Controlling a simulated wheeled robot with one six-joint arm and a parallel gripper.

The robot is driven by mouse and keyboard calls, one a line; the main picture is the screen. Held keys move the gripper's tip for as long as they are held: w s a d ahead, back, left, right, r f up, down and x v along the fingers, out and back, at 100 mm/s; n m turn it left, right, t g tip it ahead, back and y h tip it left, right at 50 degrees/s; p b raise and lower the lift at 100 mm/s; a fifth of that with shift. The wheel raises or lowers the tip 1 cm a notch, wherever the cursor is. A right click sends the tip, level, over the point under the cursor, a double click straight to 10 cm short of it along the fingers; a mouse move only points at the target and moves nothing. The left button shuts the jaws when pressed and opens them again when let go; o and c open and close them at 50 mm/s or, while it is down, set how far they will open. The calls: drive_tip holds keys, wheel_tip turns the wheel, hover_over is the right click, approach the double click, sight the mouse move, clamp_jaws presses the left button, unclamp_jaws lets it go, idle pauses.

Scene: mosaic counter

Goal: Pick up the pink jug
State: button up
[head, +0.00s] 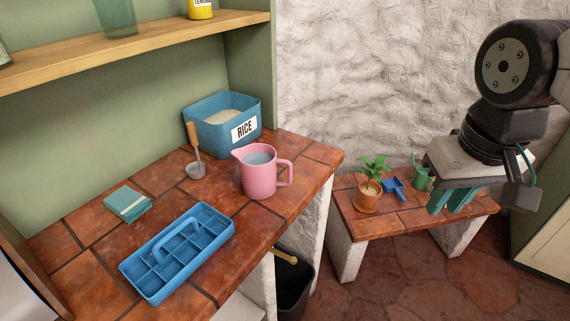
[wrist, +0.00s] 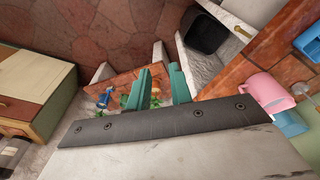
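The pink jug (head: 258,174) stands upright on the tiled counter near its right edge, with its handle toward the right. Something pale shows inside its mouth. It also shows in the wrist view (wrist: 266,90) at the right. My gripper (head: 452,203) is at the right of the head view, well apart from the jug, above the low bench. In the wrist view its two green fingers (wrist: 160,88) stand apart with nothing held between them.
A blue RICE bin (head: 222,137), a scoop (head: 195,168), a blue caddy (head: 177,272) and a teal box (head: 127,201) are on the counter around the jug. A potted plant (head: 367,199) stands on the low bench (head: 390,223). A dark bin (head: 292,292) stands beside the counter.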

drive_tip(key=w+a+f+t, duration=0.1)
drive_tip(key=w+a, duration=0.3)
drive_tip(key=w, duration=0.2)
drive_tip(key=w+a+f, duration=0.1)
drive_tip(key=w+a, duration=0.2)
drive_tip(key=w, duration=0.3)
drive_tip(key=t, duration=0.2)
approach(290, 173)
drive_tip(key=f, duration=0.2)
drive_tip(key=x, duration=0.8)
drive_tip(key=shift+w, duration=0.4)
clamp_jaws()
drive_tip(key=shift+r, duration=0.1)
